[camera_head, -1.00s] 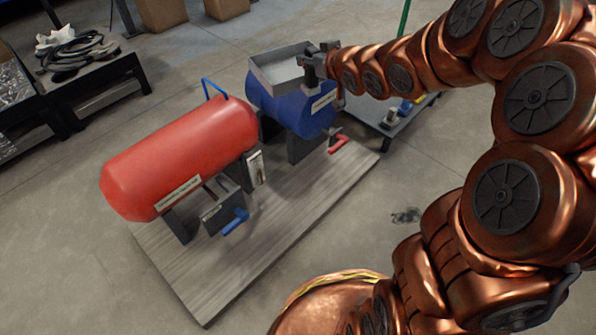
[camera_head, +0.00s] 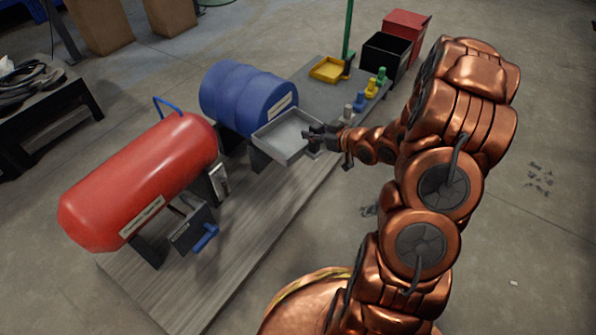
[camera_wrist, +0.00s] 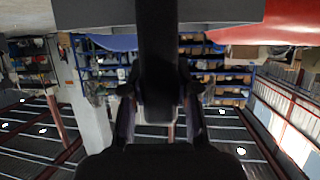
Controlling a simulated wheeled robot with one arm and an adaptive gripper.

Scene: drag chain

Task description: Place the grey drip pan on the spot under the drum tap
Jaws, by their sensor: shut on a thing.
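The grey drip pan (camera_head: 283,145) is a shallow square tray, held up in front of the near end of the blue drum (camera_head: 240,100). My gripper (camera_head: 318,137) is shut on the pan's right side. In the wrist view the pan's grey wall (camera_wrist: 215,12) crosses the top of the picture, and my gripper (camera_wrist: 158,100) shows dark below it. The pan hides the drum's tap and the spot under it. The drum lies on its side on a stand, its label partly visible above the pan.
A red tank (camera_head: 140,180) with a blue handle lies to the left on the same grey platform (camera_head: 240,240). Beyond the drum are a yellow tray (camera_head: 328,69), several small bottles, a green post (camera_head: 348,30), and black (camera_head: 388,52) and red bins.

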